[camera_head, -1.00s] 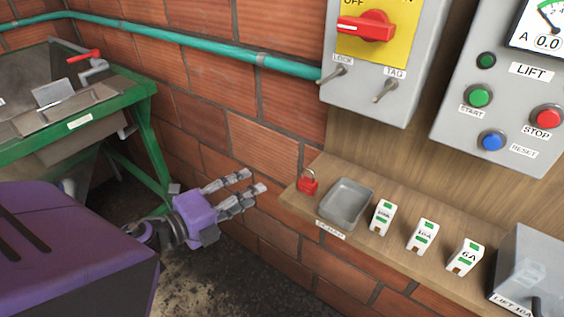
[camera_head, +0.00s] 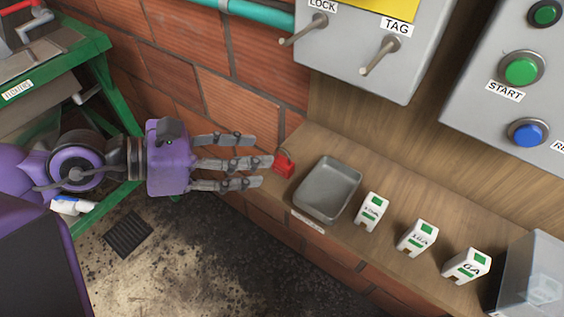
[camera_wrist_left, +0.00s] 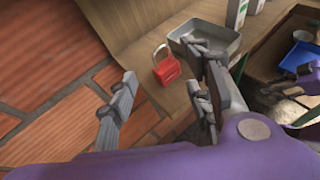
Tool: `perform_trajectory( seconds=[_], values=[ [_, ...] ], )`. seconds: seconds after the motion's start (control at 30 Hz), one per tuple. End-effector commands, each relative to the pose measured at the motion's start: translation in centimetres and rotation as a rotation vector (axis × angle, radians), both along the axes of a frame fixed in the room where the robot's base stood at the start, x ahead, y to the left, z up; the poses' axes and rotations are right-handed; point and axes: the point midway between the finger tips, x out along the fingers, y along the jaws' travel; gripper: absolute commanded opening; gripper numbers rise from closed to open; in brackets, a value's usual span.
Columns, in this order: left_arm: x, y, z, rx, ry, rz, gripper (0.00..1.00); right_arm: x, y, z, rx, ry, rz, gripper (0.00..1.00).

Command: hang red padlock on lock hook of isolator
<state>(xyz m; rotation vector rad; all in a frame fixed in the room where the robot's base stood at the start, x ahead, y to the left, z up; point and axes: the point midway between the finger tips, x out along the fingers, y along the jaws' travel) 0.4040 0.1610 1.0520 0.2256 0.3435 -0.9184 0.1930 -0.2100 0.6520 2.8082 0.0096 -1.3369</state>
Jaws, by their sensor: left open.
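The small red padlock (camera_head: 284,167) stands on the left end of the wooden shelf, its grey shackle up. It also shows in the left wrist view (camera_wrist_left: 167,71), seen between and beyond my fingers. My left gripper (camera_head: 262,163) is open and empty, its fingers pointing at the padlock from the left. The fingertips are very close to it; I cannot tell whether they touch. In the left wrist view the fingers (camera_wrist_left: 160,76) are spread wide. The isolator (camera_head: 350,58) is a grey wall box, cut off at the top. Its lock hook (camera_head: 303,31) is a peg under the LOCK label, above the padlock.
A second peg (camera_head: 380,54) sits under the TAG label. A grey tray (camera_head: 328,212) lies right of the padlock, then several white breakers (camera_head: 371,212). A green-framed machine (camera_head: 100,70) stands left. A teal pipe (camera_head: 255,12) runs along the brick wall.

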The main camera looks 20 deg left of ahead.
Motion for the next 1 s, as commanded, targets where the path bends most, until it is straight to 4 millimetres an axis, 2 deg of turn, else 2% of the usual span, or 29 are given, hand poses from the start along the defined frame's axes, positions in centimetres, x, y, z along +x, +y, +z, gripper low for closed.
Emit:
perform_trajectory(
  seconds=[0.5,0.8,1.0],
  values=[
    [2.4,-3.7,-2.2,-0.006,-0.001,0.001,0.46,2.3,0.2,1.4,0.003,-0.046,0.006,0.40],
    [2.5,-3.9,-2.4,-0.003,0.001,0.001,0.46,2.0,0.2,1.1,0.003,-0.038,0.005,0.40],
    [2.5,-3.9,-2.4,-0.003,0.001,0.001,0.21,1.1,0.1,0.7,0.002,-0.022,0.002,0.40]
  ],
)
